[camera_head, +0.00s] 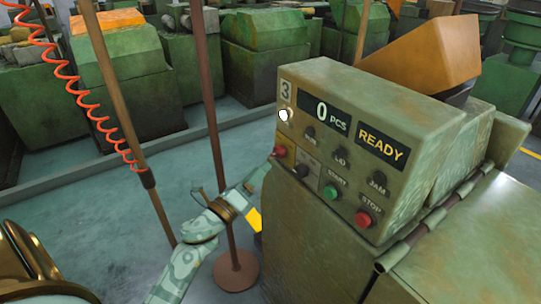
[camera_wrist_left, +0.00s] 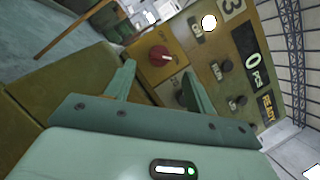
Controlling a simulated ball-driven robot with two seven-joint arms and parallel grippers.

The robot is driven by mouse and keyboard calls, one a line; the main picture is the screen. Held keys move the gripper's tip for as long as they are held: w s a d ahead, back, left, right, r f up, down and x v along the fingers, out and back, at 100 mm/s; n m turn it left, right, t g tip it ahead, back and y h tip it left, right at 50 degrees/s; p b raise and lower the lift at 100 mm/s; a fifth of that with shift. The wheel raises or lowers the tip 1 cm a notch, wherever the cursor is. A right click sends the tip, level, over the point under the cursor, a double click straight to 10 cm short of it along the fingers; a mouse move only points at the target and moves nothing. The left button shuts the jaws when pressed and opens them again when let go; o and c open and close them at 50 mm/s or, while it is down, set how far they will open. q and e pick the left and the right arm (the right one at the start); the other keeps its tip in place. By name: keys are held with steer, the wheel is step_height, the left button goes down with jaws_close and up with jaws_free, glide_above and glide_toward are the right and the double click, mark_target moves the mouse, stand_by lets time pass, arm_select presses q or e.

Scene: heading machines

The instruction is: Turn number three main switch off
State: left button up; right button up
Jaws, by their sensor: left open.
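The number three machine's panel (camera_head: 340,150) carries a "3" plate, a display reading 0 PCS and a lit READY sign. Its main switch looks to be the red rotary knob (camera_head: 279,151) on a yellow plate at the panel's left edge. The left wrist view shows this red knob (camera_wrist_left: 160,57) face on. The setting it points to is too small to read. My left gripper (camera_wrist_left: 159,68) is open and empty, its fingertips on either side of the knob in that picture. I cannot tell whether they touch it. My right gripper is not in view.
A white lamp (camera_head: 284,114) glows above the red knob. A black knob (camera_head: 301,170), a green START button (camera_head: 331,191) and a red STOP button (camera_head: 363,219) sit nearby. A brown post (camera_head: 209,100) stands by my left arm. An orange coiled hose (camera_head: 75,85) hangs at left.

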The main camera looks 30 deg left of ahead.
mark_target(278, 152)
arm_select(q)
steer(key=x, duration=0.6)
steer(key=c, duration=1)
